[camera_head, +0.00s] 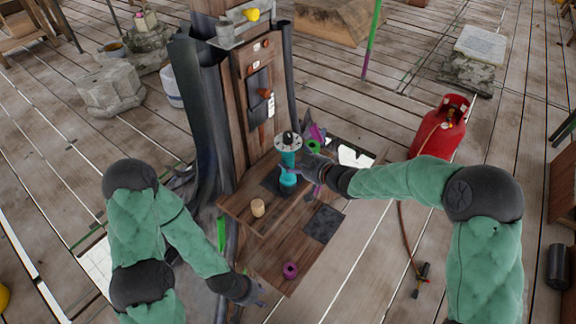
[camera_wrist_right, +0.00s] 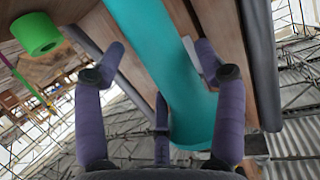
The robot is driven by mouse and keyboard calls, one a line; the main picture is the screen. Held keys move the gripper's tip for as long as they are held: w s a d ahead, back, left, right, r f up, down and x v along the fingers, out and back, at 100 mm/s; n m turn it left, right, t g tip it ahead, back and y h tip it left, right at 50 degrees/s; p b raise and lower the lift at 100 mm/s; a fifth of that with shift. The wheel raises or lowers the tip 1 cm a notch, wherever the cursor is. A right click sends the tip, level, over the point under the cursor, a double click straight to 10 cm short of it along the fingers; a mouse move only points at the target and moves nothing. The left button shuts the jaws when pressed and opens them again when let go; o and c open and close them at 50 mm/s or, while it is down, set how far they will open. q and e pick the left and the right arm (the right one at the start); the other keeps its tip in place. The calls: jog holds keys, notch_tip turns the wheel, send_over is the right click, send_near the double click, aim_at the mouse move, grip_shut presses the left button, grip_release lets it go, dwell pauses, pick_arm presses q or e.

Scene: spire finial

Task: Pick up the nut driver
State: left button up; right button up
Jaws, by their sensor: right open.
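A teal upright cylinder (camera_head: 287,159) stands on the wooden bench shelf, with a pale round disc and dark knob at its top. It may be the nut driver; I cannot tell for sure. In the right wrist view the teal cylinder (camera_wrist_right: 160,60) runs between the spread fingers. My right gripper (camera_head: 298,174) is open around it, and contact is not clear. My left gripper (camera_head: 258,294) is low, beside the front of the bench, away from the cylinder; its finger opening is too small to judge.
A green roll (camera_head: 314,146) sits just behind the cylinder. A beige cup (camera_head: 258,207), a dark mat (camera_head: 322,224) and a purple ring (camera_head: 290,270) are on the bench. A wooden post (camera_head: 258,90) rises behind. A red gas cylinder (camera_head: 440,132) stands on the right.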

aim_at(292, 141)
jog(key=shift+x, duration=1.05)
jog(key=c, duration=1.1)
jog(key=shift+o, duration=0.2)
jog(key=shift+w+d+r, duration=0.1)
jog(key=shift+r, duration=0.35)
jog(key=r, duration=0.1)
jog(key=r+p, duration=0.1)
jog(key=r, duration=0.1)
jog(key=shift+s+d+r, duration=0.2)
jog(key=shift+s+r, duration=0.05)
jog(key=shift+r, duration=0.15)
jog(key=s+r+p, duration=0.1)
jog(key=s+d+r+p, duration=0.1)
jog(key=r, duration=0.1)
jog(key=s+d+r, duration=0.1)
jog(key=r, duration=0.1)
jog(key=shift+s+d+p, duration=0.1)
jog(key=shift+s+p, duration=0.2)
jog(key=shift+p, duration=0.1)
jog(key=s+a+p+v, duration=0.1)
jog(key=p+v, duration=0.1)
jog(key=v, duration=0.7)
jog(key=shift+s+r+p, duration=0.25)
jog(key=shift+s+p, duration=0.1)
jog(key=shift+s, duration=0.05)
